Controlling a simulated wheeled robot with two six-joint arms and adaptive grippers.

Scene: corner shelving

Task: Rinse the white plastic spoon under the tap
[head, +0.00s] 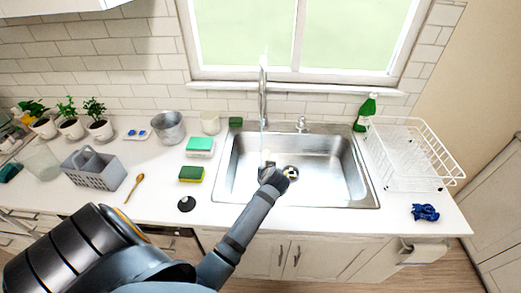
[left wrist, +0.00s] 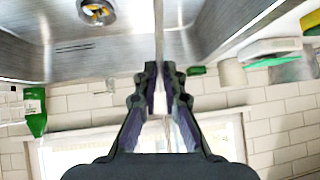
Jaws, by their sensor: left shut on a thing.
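My left gripper (head: 268,166) reaches over the sink basin (head: 325,180), in front of the tap (head: 263,95). In the left wrist view the gripper (left wrist: 160,85) is shut on a thin white strip, which looks like the handle of the white plastic spoon (left wrist: 159,30). The strip runs from between the fingers to the top edge of that view, and its far end is out of frame. In the head view my gripper and arm mostly hide the spoon. My right gripper is not in view.
A drain (head: 290,172) lies right of my gripper. Sponges (head: 191,174), a metal pot (head: 168,127), a grey caddy (head: 93,170) and a wooden spoon (head: 134,187) stand left of the sink. A green bottle (head: 365,112), white dish rack (head: 412,155) and blue cloth (head: 425,212) are right.

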